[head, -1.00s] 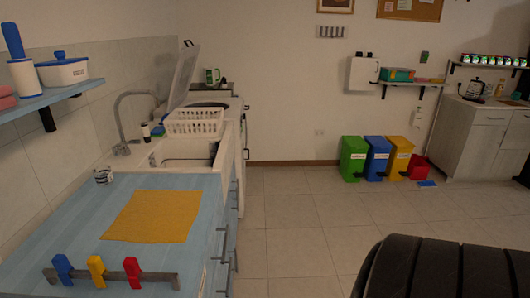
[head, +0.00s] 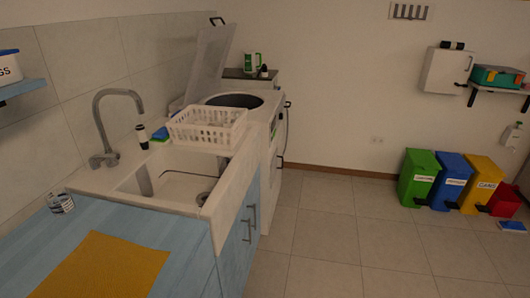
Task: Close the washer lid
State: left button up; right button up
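The washer (head: 271,113) stands beyond the sink, at the far end of the counter run. Its white lid (head: 208,62) is raised and leans back toward the tiled wall, with a dark handle at its top edge. The round dark drum opening (head: 234,101) shows in the washer's top. Neither of my grippers is in the head view.
A white basket (head: 206,127) sits by the sink (head: 170,178), in front of the washer. A faucet (head: 104,125) stands at left. A green-and-white container (head: 252,63) is behind the washer. Bins (head: 418,178) line the back wall. The floor (head: 330,235) is clear.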

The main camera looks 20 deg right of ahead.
aim_at(206, 35)
jog(key=i+l, duration=0.3)
jog(key=l, duration=0.15)
jog(key=i+l, duration=0.3)
jog(key=l, duration=0.15)
jog(key=i+l, duration=0.3)
jog(key=l, duration=0.15)
jog(key=i+l, duration=0.3)
jog(key=l, duration=0.15)
